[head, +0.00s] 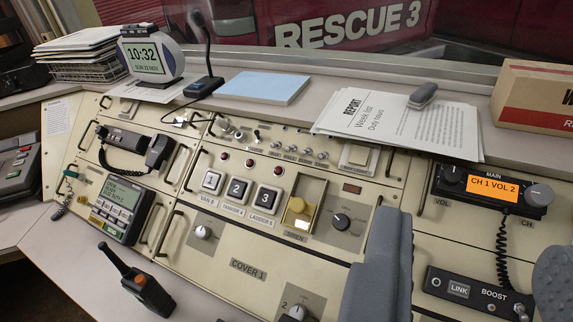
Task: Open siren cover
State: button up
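The siren unit sits in the middle of the console, above the label "SIREN" (294,237). Its yellowish siren cover (308,188) appears to lie down over a yellow button (298,205), with a small lit white strip at its lower edge. I cannot tell clearly whether the cover is fully closed. My gripper (473,236) shows as two grey fingers, one right of the siren unit and one at the right edge of the picture. The fingers are wide apart with nothing held between them. The gripper is apart from the cover, to its right and nearer.
Buttons 1, 2 and 3 (238,188) lie left of the siren unit, and a black knob (341,220) lies right of it. Report papers (400,125) lie behind. A radio (494,190) is at right.

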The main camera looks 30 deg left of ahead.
jog(key=w+a+f+p, duration=0.3)
jog(key=w+a+f, duration=0.3)
jog(key=w, duration=0.4)
jog(key=t+p, duration=0.2)
jog(key=p, duration=0.2)
send_over(297, 205)
jog(key=s+d, duration=0.3)
jog(key=s, duration=0.3)
notch_tip(297, 205, down, 15)
jog(key=shift+m+h, duration=0.4)
jog(key=shift+h, duration=0.5)
jog(key=a+f, duration=0.1)
jog(key=f, duration=0.2)
jog(key=a+f+p, duration=0.1)
jog(key=f, duration=0.2)
jog(key=a+f+p, duration=0.1)
jog(key=f, duration=0.2)
jog(key=shift+w+a, duration=0.1)
jog(key=shift+w, duration=0.25)
jog(key=shift+w+b, duration=0.4)
jog(key=shift+w, duration=3.35)
grip_shut()
